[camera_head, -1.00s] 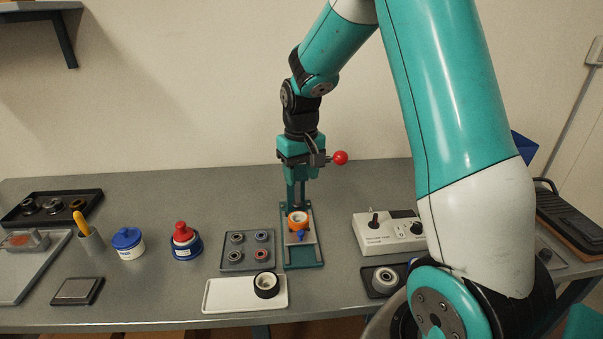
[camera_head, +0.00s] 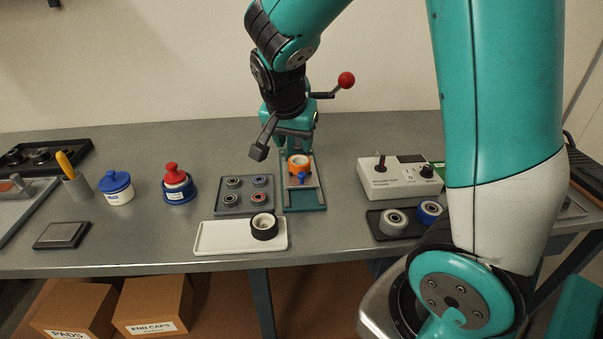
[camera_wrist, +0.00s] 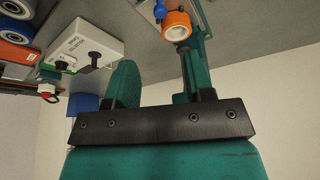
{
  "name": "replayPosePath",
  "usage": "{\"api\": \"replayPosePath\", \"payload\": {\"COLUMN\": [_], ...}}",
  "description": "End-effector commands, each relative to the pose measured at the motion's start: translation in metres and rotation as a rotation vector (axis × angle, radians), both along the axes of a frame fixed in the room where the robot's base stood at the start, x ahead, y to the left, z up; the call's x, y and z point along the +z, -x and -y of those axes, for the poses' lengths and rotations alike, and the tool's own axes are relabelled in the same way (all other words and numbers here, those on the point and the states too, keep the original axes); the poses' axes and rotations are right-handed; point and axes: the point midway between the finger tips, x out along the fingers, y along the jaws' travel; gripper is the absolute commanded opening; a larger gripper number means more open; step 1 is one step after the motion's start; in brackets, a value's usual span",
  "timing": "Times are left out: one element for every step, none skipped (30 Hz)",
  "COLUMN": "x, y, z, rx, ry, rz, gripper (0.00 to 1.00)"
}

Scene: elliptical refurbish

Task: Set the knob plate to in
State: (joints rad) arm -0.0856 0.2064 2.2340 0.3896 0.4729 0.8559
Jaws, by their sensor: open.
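The knob plate (camera_head: 302,183) is a small grey plate with a blue knob (camera_head: 301,177) at its front. It sits on the teal base of a press (camera_head: 320,207), with an orange ring holder (camera_head: 300,163) just behind the knob. The blue knob (camera_wrist: 159,10) and orange holder (camera_wrist: 177,27) also show at the top of the wrist view. My gripper (camera_head: 294,144) is above and behind the holder, close to the press column, and is apart from the knob. In the wrist view my gripper (camera_wrist: 160,82) is open, with nothing visible between its fingers.
The press's red ball lever (camera_head: 346,80) stands beside my wrist. A grey tray of bearings (camera_head: 232,208) is left of the press. A white tray (camera_head: 220,236) lies in front, and a control box (camera_head: 385,188) stands right.

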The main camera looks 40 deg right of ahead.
Motion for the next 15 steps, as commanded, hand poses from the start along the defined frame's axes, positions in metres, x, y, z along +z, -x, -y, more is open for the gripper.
{"api": "replayPosePath", "payload": {"x": [-0.013, -0.019, -0.027, -0.034, -0.041, -0.049, -0.056, -0.062, -0.07, -0.075, -0.08, -0.087, -0.092, -0.096, -0.101], "y": [-0.001, -0.003, -0.005, -0.006, -0.007, -0.01, -0.011, -0.012, -0.014, -0.016, -0.017, -0.019, -0.02, -0.021, -0.022], "z": [0.004, 0.006, 0.01, 0.012, 0.014, 0.017, 0.019, 0.021, 0.024, 0.026, 0.028, 0.03, 0.031, 0.033, 0.035], "rx": [-0.003, -0.001, -0.001, -0.002, -0.001, 0.0, 0.0, 0.0, 0.0, 0.0, 0.0, 0.0, 0.0, 0.001, 0.001], "ry": [-0.001, -0.001, 0.0, 0.0, -0.001, -0.001, -0.002, -0.002, -0.001, -0.001, -0.002, -0.001, -0.002, -0.001, -0.001], "rz": [-0.008, -0.008, -0.007, -0.008, -0.008, -0.008, -0.009, -0.009, -0.007, -0.007, -0.006, -0.006, -0.006, -0.005, -0.005], "gripper": [0.48, 0.48, 0.48, 0.48, 0.48, 0.48, 0.48, 0.48, 0.48, 0.48, 0.48, 0.48, 0.48, 0.48, 0.48]}}
